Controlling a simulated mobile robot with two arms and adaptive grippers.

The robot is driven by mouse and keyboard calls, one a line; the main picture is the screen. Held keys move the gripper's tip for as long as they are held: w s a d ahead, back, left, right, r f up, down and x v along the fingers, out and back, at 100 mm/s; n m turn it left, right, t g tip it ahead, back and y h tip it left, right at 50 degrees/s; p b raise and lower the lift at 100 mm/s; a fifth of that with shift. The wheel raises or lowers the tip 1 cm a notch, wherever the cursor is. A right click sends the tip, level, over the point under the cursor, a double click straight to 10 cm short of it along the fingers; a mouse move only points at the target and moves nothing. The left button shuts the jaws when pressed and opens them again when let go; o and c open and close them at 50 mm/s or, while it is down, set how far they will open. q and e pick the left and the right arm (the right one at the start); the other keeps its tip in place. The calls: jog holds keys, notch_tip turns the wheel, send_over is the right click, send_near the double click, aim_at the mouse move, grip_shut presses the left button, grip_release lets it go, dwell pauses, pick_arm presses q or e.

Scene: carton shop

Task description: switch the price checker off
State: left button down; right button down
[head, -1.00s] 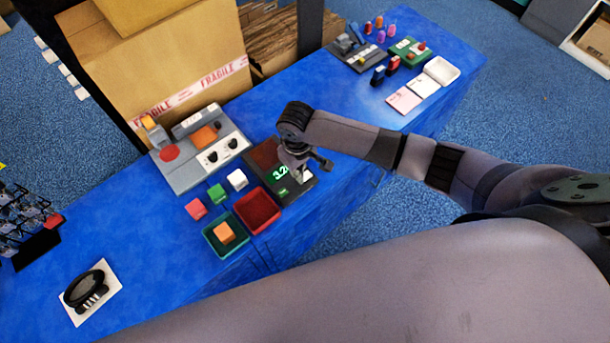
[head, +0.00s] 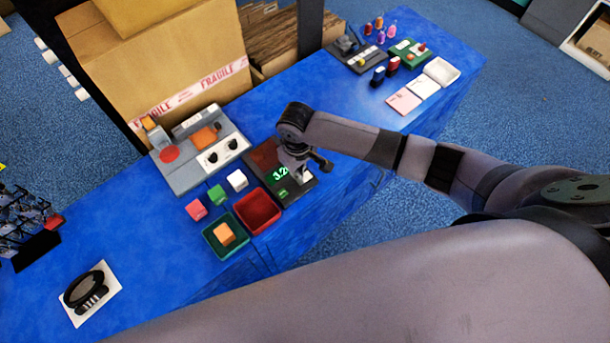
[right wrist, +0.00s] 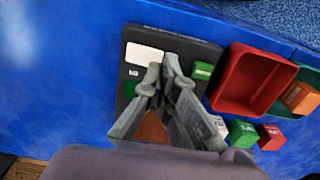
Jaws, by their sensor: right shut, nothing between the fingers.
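The price checker is a dark flat unit (head: 299,190) on the blue counter, with a lit green number display (head: 280,174) and a brown-red panel (head: 264,153). In the right wrist view, its dark plate (right wrist: 208,52) carries a white pad (right wrist: 143,54) and a green button marked with white letters (right wrist: 203,70). My right gripper (head: 302,176) is over the unit, shut and empty. In the right wrist view, its fingertips (right wrist: 163,72) point between the white pad and the green button and hide part of the plate; contact cannot be told. My left gripper is not in view.
A red tray (head: 258,211) and a green tray (head: 222,239) holding an orange block sit beside the unit. Small pink, green and white blocks (head: 217,194) stand near. A grey control panel (head: 185,180) lies behind left.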

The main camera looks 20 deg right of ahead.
jog(key=shift+f+b, duration=0.65)
jog(key=shift+f, duration=0.65)
dwell(0.6)
jog(key=shift+r, duration=0.1)
notch_tip(320, 180, up, 7)
jog(key=p, duration=0.8)
dwell(0.5)
